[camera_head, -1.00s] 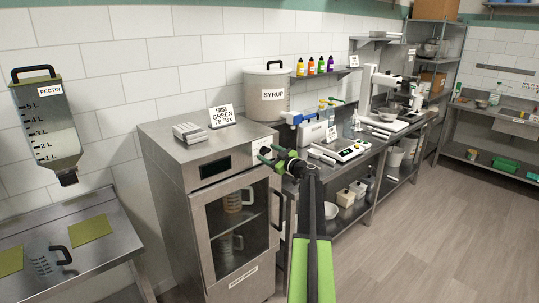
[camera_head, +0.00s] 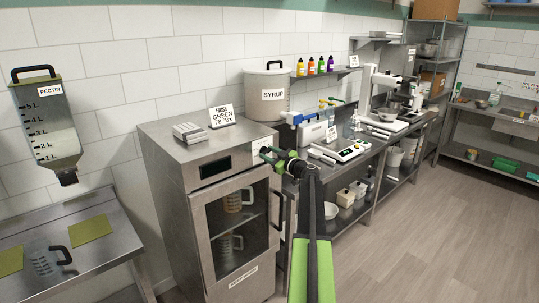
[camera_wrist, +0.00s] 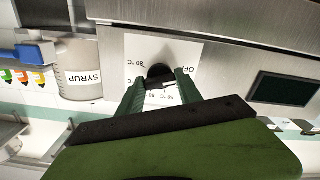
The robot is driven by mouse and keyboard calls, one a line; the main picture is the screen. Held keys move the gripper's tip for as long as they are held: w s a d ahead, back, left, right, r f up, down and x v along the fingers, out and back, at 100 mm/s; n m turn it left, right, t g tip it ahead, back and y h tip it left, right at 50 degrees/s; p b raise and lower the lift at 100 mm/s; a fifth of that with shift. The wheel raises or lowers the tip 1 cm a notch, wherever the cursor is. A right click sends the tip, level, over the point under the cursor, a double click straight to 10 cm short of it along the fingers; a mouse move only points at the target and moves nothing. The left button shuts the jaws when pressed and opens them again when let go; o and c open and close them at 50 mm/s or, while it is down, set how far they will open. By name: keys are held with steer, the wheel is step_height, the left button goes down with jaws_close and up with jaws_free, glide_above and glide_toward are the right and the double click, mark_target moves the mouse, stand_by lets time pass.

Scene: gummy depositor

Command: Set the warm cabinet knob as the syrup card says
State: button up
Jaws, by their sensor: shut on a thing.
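The warm cabinet (camera_head: 165,155) is a steel box with a glass door and a dark display. Its dark knob (camera_wrist: 158,72) sits on a white dial plate (camera_wrist: 128,45) marked OFF, 50, 60 and 80 °C; I cannot tell where its pointer stands. My gripper (camera_wrist: 160,84) has its green fingers shut on the knob, one on each side. In the head view my gripper (camera_head: 264,153) reaches the cabinet's upper right front and hides the knob. A white card (camera_head: 222,116) on the cabinet reads GREEN 78 Bx. The syrup pot (camera_head: 268,100) stands behind it.
A bench with a scale (camera_head: 353,151) and other equipment runs to the right. A pectin hopper (camera_head: 45,125) hangs above the steel table (camera_head: 100,255) at left. The floor at right is clear.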

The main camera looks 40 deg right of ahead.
steer(key=m, duration=2.2)
steer(key=shift+a, duration=0.1)
steer(key=m, duration=0.9)
steer(key=shift+m, duration=2.1)
